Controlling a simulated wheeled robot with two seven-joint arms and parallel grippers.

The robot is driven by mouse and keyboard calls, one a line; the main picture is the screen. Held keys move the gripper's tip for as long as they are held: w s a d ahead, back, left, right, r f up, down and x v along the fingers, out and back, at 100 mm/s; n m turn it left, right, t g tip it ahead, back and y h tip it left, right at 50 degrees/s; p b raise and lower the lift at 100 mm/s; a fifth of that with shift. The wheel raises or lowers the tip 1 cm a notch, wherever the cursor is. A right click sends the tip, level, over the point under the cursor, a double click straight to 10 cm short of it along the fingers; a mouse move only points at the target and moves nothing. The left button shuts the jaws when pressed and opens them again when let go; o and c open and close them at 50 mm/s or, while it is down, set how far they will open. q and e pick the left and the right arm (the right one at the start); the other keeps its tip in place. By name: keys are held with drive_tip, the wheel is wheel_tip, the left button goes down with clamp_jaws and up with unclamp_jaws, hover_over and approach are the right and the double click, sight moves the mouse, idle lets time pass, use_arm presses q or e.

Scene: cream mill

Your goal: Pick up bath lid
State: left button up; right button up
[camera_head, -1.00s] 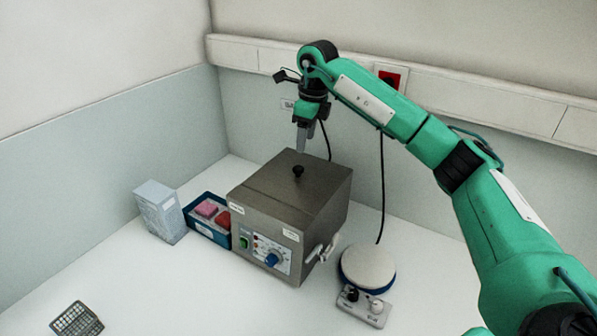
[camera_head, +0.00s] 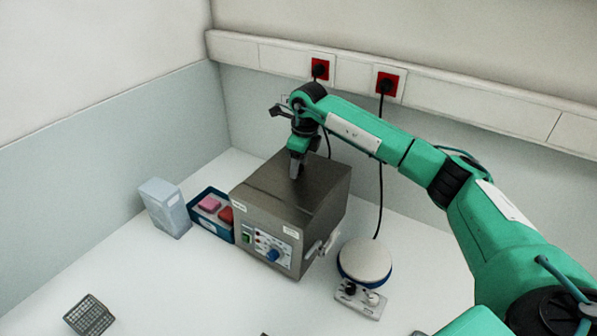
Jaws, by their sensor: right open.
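The bath lid (camera_head: 318,189) is the flat grey metal top of the box-shaped water bath (camera_head: 266,228). It lies closed on the bath. My right gripper (camera_head: 295,174) points down at the middle of the lid, with its fingers where the lid's small black knob stands. The fingers hide the knob, so contact with it cannot be made out. The right gripper is open. My left gripper is not in view.
A blue tray (camera_head: 222,232) with pink and red items and a pale box (camera_head: 165,207) stand left of the bath. A round hotplate (camera_head: 364,260) stands to its right. A dark wire basket (camera_head: 90,316) lies at front left. The front bench is mostly clear.

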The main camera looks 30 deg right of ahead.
drive_tip(key=shift+c, duration=0.2)
drive_tip(key=c, duration=1)
drive_tip(key=shift+o, duration=0.2)
drive_tip(key=shift+r, duration=0.15)
drive_tip(key=shift+w+r+b, duration=0.1)
drive_tip(key=shift+r+b, duration=0.3)
drive_tip(key=shift+r, duration=0.15)
wheel_tip(320, 180, up, 21)
drive_tip(key=b, duration=0.3)
drive_tip(key=shift+f, duration=0.15)
